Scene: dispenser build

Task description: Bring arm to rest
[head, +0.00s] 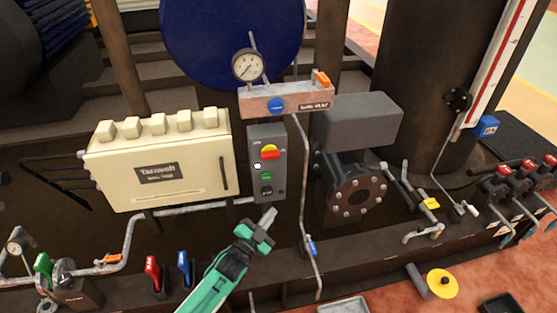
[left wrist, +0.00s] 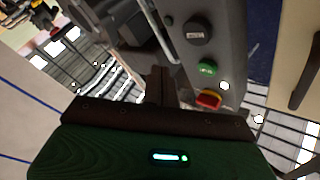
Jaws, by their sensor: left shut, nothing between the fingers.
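My left arm comes in from the bottom of the head view, green and grey. My left gripper (head: 266,220) is shut and empty, just below the grey control box (head: 279,188). The box carries a red and yellow knob (head: 269,152), a green button (head: 266,176) and a black knob (head: 267,191). In the left wrist view the shut fingers (left wrist: 157,84) point past the box's side. The red and yellow knob (left wrist: 209,99), green button (left wrist: 207,68) and black knob (left wrist: 197,28) show to their right. I see no contact with the box. My right gripper is not in view.
A cream cabinet (head: 160,165) stands left of the box. A grey pipe (head: 305,190) runs down to its right, near my gripper. A flanged pump (head: 357,190) is further right. Red and blue valve handles (head: 152,272) stand at lower left. Trays (head: 343,305) lie at the bottom.

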